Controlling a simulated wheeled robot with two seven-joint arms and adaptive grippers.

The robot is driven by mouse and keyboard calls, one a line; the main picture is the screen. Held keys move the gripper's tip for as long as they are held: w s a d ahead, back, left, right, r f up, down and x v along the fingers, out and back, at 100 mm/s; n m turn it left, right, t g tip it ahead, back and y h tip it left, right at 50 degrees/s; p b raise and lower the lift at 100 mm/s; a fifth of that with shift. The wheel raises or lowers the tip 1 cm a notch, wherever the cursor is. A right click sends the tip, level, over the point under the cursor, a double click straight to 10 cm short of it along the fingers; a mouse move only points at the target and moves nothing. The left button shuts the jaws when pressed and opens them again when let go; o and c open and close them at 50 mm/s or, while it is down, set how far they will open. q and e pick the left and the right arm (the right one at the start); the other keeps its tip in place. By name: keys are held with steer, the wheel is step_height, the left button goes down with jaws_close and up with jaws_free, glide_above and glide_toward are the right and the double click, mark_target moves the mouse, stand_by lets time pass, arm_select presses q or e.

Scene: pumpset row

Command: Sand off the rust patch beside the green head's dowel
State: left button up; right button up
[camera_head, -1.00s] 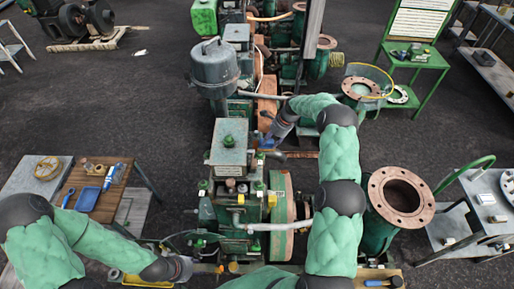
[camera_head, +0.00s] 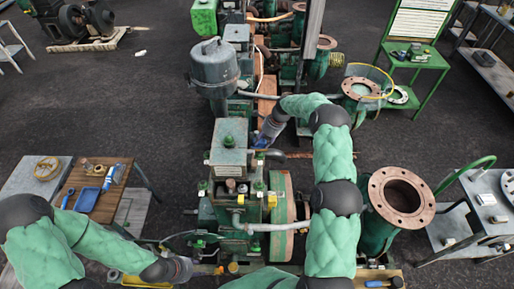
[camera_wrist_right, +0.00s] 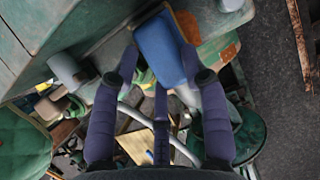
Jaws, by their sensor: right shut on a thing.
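My right gripper (camera_wrist_right: 160,62) is shut on a blue sanding block (camera_wrist_right: 158,48) with a tan edge. The block is against or just over a pale green metal surface (camera_wrist_right: 212,25) of the machine. In the head view my right gripper (camera_head: 267,136) is beside the grey-topped box (camera_head: 229,140) of the near green engine. My left gripper (camera_head: 184,268) is low at the left; its fingers are unclear.
A wooden bench top (camera_head: 107,197) with a blue tray, brush and small parts is at the left. A rusty-flanged pipe (camera_head: 401,195) stands right of my right arm. A grey trolley (camera_head: 490,212) is at far right. More pump sets stand behind in a row.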

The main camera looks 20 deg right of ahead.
steer(key=shift+s+d, duration=0.4)
steer(key=shift+d, duration=0.4)
steer(key=shift+s+d, duration=0.4)
steer(key=shift+d, duration=0.4)
steer(key=shift+r, duration=0.8)
steer(key=w+a+p, duration=0.1)
steer(key=a+p, duration=0.1)
steer(key=p, duration=0.1)
steer(key=shift+w+a, duration=0.1)
steer(key=shift+w+a+f+p, duration=0.1)
steer(key=shift+w+a+p, duration=0.2)
steer(key=shift+a, duration=0.2)
steer(key=shift+f, duration=0.15)
